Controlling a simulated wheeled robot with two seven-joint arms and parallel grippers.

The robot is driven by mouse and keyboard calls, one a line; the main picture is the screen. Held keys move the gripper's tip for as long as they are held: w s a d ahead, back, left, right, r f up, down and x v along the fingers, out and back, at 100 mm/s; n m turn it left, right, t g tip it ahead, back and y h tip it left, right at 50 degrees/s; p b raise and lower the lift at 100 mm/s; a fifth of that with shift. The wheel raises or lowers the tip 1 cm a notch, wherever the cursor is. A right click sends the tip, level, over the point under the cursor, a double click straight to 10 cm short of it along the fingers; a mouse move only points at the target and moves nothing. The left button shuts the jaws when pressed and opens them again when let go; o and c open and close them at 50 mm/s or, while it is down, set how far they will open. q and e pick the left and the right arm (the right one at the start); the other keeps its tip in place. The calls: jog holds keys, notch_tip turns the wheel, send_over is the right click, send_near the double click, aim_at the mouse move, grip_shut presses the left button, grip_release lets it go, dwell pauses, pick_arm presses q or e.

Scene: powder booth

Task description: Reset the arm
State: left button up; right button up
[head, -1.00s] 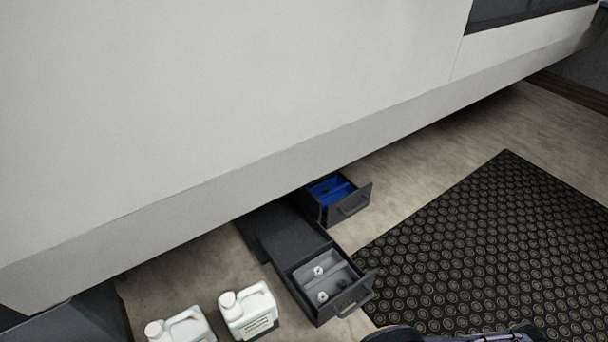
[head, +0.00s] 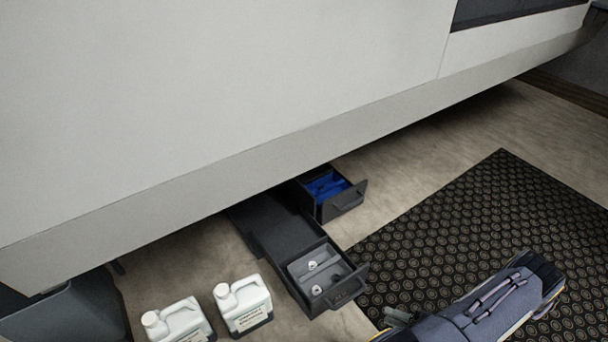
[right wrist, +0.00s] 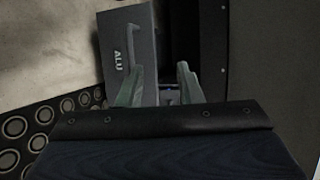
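My right arm reaches in from the bottom right of the head view, with its gripper (head: 397,316) partly showing at the lower edge. It is low, just in front of the open grey-lined drawer (head: 325,248). In the right wrist view the two pale green fingers of my right gripper (right wrist: 158,86) stand apart, with nothing clearly held between them. Beyond them is a dark grey drawer front marked "ALU" (right wrist: 122,58) with a handle. My left arm and gripper are in neither view.
A blue-lined drawer (head: 327,187) also stands open behind the grey-lined one, which holds two small white-topped items. Two white jugs (head: 242,306) (head: 178,322) stand on the floor at left. A large pale booth wall (head: 230,90) overhangs. A dark studded mat (head: 460,225) lies right.

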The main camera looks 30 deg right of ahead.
jog(key=w+a+r+n+g+y, duration=0.1)
jog(key=w+a+r+n+g, duration=0.25)
jog(key=r, duration=0.45)
jog(key=w+a+r+n+g+y, duration=0.1)
jog(key=w+a+r+n+g, duration=0.15)
jog(key=w+r, duration=0.4)
jog(key=w+a+r+n+g+y, duration=0.1)
jog(key=w+a+r+n+g, duration=0.15)
jog(key=r, duration=0.75)
jog(key=s+a+r+n+h, duration=0.3)
jog(key=s+a+r+h, duration=0.45)
jog(key=a+r, duration=0.75)
notch_tip(320, 180, up, 33)
jog(key=s+d+y+p, duration=0.1)
jog(key=s+p, duration=0.1)
jog(key=p, duration=3)
jog(key=shift+f+t, duration=0.15)
jog(key=shift+t, duration=0.2)
